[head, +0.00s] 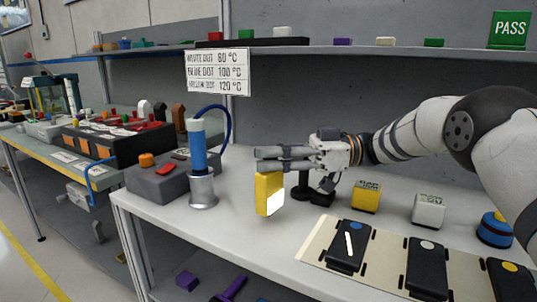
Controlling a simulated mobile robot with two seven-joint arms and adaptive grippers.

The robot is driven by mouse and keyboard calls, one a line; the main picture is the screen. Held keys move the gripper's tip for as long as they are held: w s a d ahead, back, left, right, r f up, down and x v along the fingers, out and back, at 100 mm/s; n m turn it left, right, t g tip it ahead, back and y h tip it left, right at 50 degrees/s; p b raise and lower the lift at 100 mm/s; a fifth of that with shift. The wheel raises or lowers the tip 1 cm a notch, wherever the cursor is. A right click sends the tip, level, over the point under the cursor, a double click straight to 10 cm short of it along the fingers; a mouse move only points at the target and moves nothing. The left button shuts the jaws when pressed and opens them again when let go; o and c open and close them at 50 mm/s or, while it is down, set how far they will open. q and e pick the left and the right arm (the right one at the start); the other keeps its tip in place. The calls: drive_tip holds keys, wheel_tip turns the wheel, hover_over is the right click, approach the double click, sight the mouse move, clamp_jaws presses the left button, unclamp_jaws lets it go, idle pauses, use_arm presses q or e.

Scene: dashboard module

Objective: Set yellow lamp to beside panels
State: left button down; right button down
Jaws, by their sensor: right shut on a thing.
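The yellow lamp (264,193) is an upright yellow box with a bright white patch on its front. My right gripper (268,158) points left and is shut on its top. The lamp hangs at or just above the white table; I cannot tell if its base touches. Several dark panels (428,270) lie on a beige mat (318,243) in front and to the right, with blue, white and yellow dots. The blue-dot panel bears a white bar. My left gripper is not in view.
A blue cylinder on a grey stand (203,188) is left of the lamp, beside a grey box (158,183). A yellow labelled box (367,196), a white labelled box (429,211) and a blue dome (495,229) stand behind the panels. Bare table lies between lamp and mat.

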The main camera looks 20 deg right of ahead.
drive_tip(key=shift+s+d+g, duration=0.1)
drive_tip(key=shift+s+g, duration=0.05)
drive_tip(key=shift+g, duration=0.15)
drive_tip(key=c, duration=1.4)
unclamp_jaws()
drive_tip(key=shift+c, duration=0.2)
drive_tip(key=s+d, duration=0.1)
drive_tip(key=d, duration=1.1)
